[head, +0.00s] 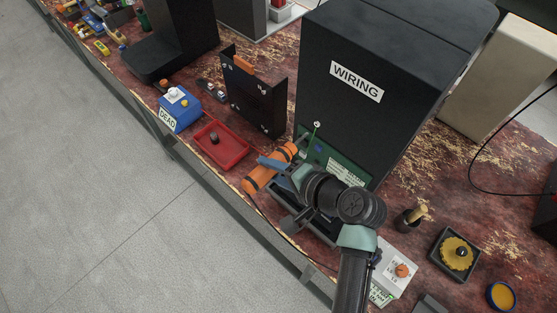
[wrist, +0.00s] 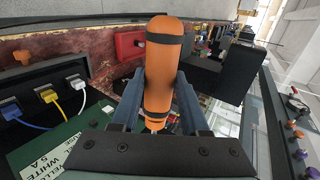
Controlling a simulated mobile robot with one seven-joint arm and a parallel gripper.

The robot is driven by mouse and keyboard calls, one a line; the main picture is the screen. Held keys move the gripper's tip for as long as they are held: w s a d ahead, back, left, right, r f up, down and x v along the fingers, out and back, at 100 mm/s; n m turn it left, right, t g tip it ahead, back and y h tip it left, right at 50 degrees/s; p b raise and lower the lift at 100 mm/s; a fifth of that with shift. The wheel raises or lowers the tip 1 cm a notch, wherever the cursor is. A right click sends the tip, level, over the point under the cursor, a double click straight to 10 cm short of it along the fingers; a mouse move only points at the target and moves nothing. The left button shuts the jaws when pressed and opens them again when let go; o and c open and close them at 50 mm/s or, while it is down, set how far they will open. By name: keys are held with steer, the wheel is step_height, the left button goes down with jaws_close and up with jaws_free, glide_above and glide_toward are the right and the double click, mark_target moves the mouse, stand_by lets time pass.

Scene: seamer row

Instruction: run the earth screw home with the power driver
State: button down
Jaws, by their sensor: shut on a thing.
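The power driver is an orange cylinder with black bands (head: 259,178). In the wrist view the driver (wrist: 159,75) stands up between the two blue-grey fingers. My gripper (head: 280,162) is shut on it and holds it in front of the black cabinet labelled WIRING (head: 335,110). The fingers also show in the wrist view (wrist: 156,105). A small silvery part shows below the orange body there. A green lead with a pale round end (head: 317,125) rises by the cabinet's near side. I cannot make out the earth screw; my arm and gripper cover part of that area.
A green card with white print (wrist: 70,148) and blue, yellow and white plugs (wrist: 45,98) lie left in the wrist view. A red tray (head: 240,158) and a blue DEAD box (head: 180,108) stand left. A grey box with an orange knob (head: 395,270) stands right.

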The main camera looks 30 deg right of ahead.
steer(key=shift+s+a+p, duration=0.25)
steer(key=shift+a+p, duration=0.05)
steer(key=shift+a, duration=0.4)
steer(key=shift+s+a+p, duration=0.2)
steer(key=shift+a+p, duration=0.05)
steer(key=shift+a, duration=0.4)
steer(key=shift+f, duration=0.1)
